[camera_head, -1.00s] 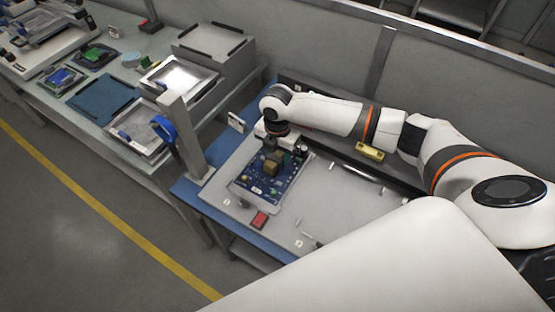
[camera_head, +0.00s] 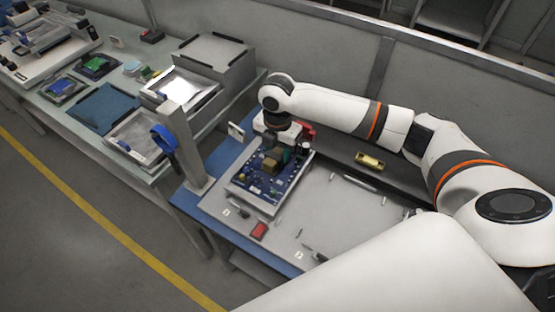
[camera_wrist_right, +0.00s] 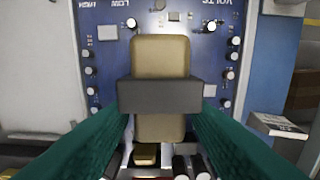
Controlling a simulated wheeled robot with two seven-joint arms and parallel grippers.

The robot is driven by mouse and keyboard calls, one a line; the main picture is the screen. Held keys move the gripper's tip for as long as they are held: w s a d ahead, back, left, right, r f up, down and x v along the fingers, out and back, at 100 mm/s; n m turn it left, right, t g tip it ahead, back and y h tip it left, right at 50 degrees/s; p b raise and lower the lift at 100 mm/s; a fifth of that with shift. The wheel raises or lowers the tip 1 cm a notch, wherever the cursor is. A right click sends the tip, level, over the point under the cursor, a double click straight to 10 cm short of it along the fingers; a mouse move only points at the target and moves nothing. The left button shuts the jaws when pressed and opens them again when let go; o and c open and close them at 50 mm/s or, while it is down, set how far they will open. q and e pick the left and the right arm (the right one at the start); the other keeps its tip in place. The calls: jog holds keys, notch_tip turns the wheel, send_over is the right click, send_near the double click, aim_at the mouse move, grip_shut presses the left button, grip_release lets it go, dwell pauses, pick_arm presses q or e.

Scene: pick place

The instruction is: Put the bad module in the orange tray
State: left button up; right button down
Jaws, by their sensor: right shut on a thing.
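A blue circuit board (camera_head: 248,184) in a light frame lies on the workbench; it fills much of the right wrist view (camera_wrist_right: 109,70). A tan block-shaped module with a dark band (camera_wrist_right: 160,55) sits over the board, also visible in the head view (camera_head: 271,162). My right gripper (camera_wrist_right: 162,118), with teal fingers, reaches down over the board and is shut on the tan module from both sides. Whether the module is clear of the board cannot be told. No tray that is clearly orange shows; a red piece (camera_head: 307,130) is partly hidden behind my right wrist. My left gripper is out of view.
A side table (camera_head: 100,108) at left holds trays and boards. The bench right of the board is mostly clear.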

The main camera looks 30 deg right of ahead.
aim_at(277, 150)
notch_tip(277, 150, up, 4)
jog(key=shift+r, duration=0.5)
jog(key=shift+r+p, duration=1.85)
jog(key=shift+p, duration=0.7)
jog(key=shift+f, duration=0.1)
